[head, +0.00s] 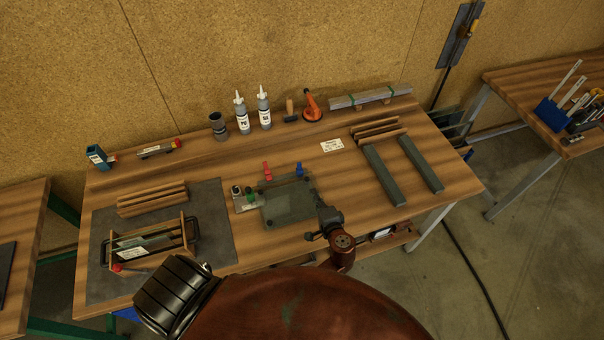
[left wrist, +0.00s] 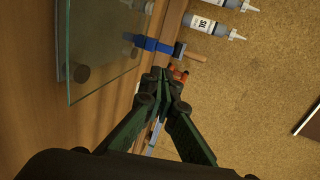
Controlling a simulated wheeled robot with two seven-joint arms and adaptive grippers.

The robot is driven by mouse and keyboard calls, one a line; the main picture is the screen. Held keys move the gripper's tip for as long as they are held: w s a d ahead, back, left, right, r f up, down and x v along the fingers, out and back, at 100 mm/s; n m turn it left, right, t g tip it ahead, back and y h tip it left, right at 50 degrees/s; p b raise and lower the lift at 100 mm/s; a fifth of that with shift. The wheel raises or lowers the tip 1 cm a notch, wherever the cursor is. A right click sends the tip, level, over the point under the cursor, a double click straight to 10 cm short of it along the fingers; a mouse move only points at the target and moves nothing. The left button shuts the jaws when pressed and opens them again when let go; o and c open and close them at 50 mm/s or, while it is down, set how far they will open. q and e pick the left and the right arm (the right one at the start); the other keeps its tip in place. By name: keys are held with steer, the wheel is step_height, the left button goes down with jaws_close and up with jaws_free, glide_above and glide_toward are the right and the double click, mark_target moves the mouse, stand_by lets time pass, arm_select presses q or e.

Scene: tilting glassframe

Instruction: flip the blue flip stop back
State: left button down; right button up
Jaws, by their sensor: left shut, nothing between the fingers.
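The blue flip stop (head: 299,170) stands up at the back right of the glass fixture (head: 284,214) in the head view. In the left wrist view the blue flip stop (left wrist: 152,44) shows beside the glass pane (left wrist: 98,45), a little beyond my fingertips and apart from them. A red flip stop (head: 267,171) stands at the fixture's back left. My left gripper (head: 319,201) is at the fixture's right edge, partly hidden by its own wrist. In the left wrist view its fingers (left wrist: 170,86) meet at the tips, shut and empty. My right gripper is out of view.
Glue bottles (head: 264,108), a hammer (head: 290,110) and an orange suction lifter (head: 311,106) stand along the bench's back. Dark bars (head: 384,176) lie to the right. A wooden rack (head: 148,246) stands on a grey mat (head: 215,215) at left. A paper card (head: 332,145) lies behind the fixture.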

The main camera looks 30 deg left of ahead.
arm_select(q)
steer(key=b, duration=0.3)
glide_toward(300, 166)
steer(key=shift+w+a+f, duration=0.3)
steer(key=shift+a+f, duration=0.1)
steer(key=shift+f, duration=0.1)
steer(key=shift+w+a+f, duration=0.35)
steer(key=shift+f, duration=0.15)
steer(key=w+a, duration=0.2)
steer(key=shift+w+a+b, duration=0.1)
steer(key=shift+a+b, duration=0.2)
steer(key=shift+b, duration=0.1)
steer(key=shift+w+a, duration=0.3)
steer(key=shift+a, duration=0.05)
steer(key=shift+r, duration=0.1)
